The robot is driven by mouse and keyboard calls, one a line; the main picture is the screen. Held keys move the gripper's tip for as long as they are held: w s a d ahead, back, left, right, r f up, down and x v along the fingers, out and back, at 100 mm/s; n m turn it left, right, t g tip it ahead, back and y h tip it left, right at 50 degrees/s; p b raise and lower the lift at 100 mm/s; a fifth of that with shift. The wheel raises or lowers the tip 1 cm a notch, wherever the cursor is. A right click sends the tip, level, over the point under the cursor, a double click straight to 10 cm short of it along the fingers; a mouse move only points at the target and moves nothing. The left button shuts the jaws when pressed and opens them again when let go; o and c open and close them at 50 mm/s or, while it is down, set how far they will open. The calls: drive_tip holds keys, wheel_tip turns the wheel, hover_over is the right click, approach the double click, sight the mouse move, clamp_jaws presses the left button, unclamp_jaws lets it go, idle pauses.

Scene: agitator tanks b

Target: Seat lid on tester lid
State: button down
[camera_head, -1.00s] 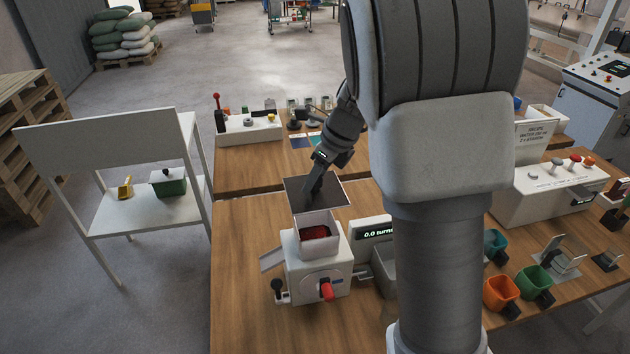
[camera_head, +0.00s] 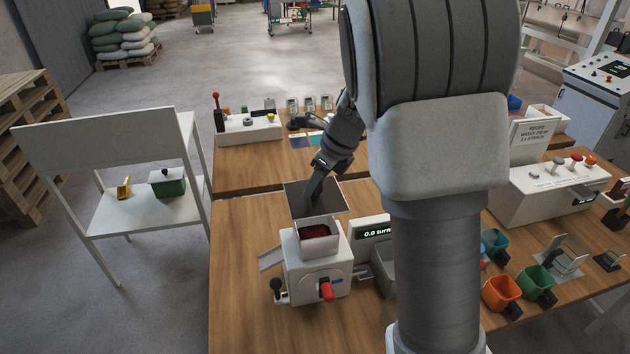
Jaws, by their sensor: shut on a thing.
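The tester is a white box (camera_head: 306,268) with a red knob on its front and an open square hopper (camera_head: 319,230) on top. Dark red material shows inside the hopper. The lid, a dark square plate with a pale edge (camera_head: 331,204), is just behind and above the hopper, tilted, and does not cover the opening. My gripper (camera_head: 312,196) is shut on the lid from above. The exact grip point on the lid is partly hidden by the fingers. I cannot tell whether the lid touches the hopper's back rim.
A display reading "0.0 turns" (camera_head: 371,232) and a grey bin stand right of the tester, partly behind my arm. Orange (camera_head: 502,292) and green (camera_head: 535,281) cups stand farther right. A white control box (camera_head: 251,128) is at the back left. The table left of the tester is clear.

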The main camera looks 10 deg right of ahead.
sight(319, 200)
drive_tip(key=shift+f+b, duration=1.7)
drive_tip(key=shift+f, duration=1.5)
drive_tip(key=shift+f, duration=0.8)
drive_tip(key=shift+c, duration=2)
unclamp_jaws()
drive_tip(key=v, duration=1.7)
drive_tip(key=s+a+n+t+h, duration=0.1)
drive_tip(key=s+a+n, duration=0.1)
drive_tip(key=s+n, duration=0.9)
drive_tip(key=s+a+f+n+t+h+b, duration=0.1)
drive_tip(key=s+a+n+h, duration=0.1)
drive_tip(key=s+n, duration=0.9)
drive_tip(key=n, duration=0.5)
drive_tip(key=shift+s+a, duration=0.2)
drive_tip(key=shift+a, duration=0.1)
